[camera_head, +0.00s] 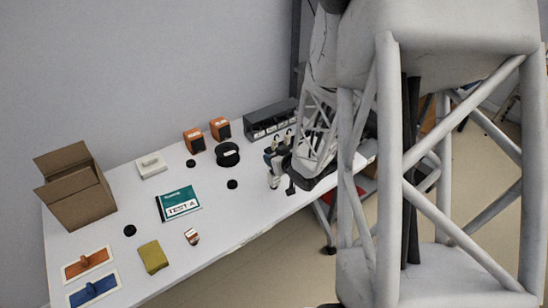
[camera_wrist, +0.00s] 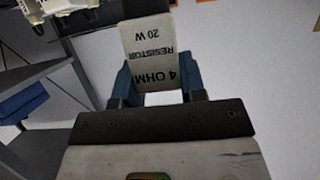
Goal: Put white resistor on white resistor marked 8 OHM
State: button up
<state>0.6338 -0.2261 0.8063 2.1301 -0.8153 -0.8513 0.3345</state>
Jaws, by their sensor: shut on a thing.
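My gripper (camera_wrist: 158,86) is shut on a white resistor (camera_wrist: 148,48) in the wrist view. Its printed face reads "4 OHM RESISTOR 20 W", upside down in the picture. Blue fingers press on both sides of it. In the head view my gripper (camera_head: 279,164) is near the right part of the table, with a small white piece, likely the held resistor (camera_head: 274,182), at its lower end. Small pale upright items stand just behind it. They are too small to read, so I cannot tell whether one is the resistor marked 8 OHM.
The white table (camera_head: 240,212) holds a cardboard box (camera_head: 80,198), two orange speakers (camera_head: 194,140), a black spool (camera_head: 228,154), a grey rack (camera_head: 268,120) and a green TEST A card (camera_head: 179,203).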

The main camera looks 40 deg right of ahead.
jog(key=shift+f, duration=0.2)
jog(key=o, duration=0.9)
jog(key=shift+o, duration=0.2)
jog(key=shift+r, duration=0.2)
jog(key=shift+v, duration=2)
